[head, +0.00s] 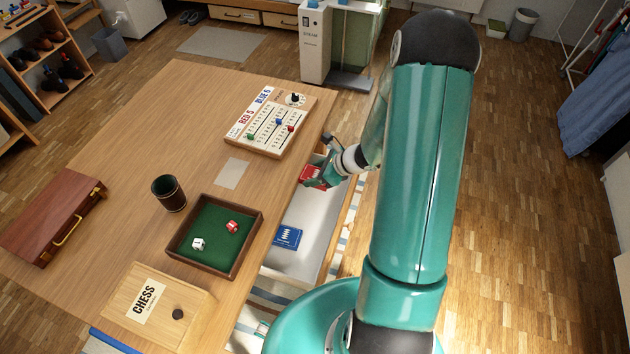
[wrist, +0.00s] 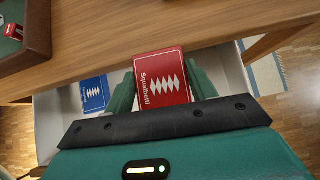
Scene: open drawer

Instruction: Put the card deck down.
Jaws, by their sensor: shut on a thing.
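A red card deck (wrist: 161,84) with a white diamond pattern is held between the two green fingers of my gripper (wrist: 160,90) in the wrist view. In the head view the red deck (head: 312,177) shows at the table's right edge, over the far part of the open drawer (head: 322,228), with my gripper (head: 322,176) shut on it. I cannot tell whether the deck touches the drawer floor. A blue card deck (head: 288,237) lies flat in the drawer; it also shows left of my gripper in the wrist view (wrist: 95,93).
On the wooden table (head: 150,110) stand a scoreboard (head: 270,122), a dark cup (head: 169,193), a green-lined dice tray (head: 256,212), a chess box (head: 190,296) and a brown case (head: 50,215). The table edge overhangs the drawer's back. Bare drawer floor lies between the decks.

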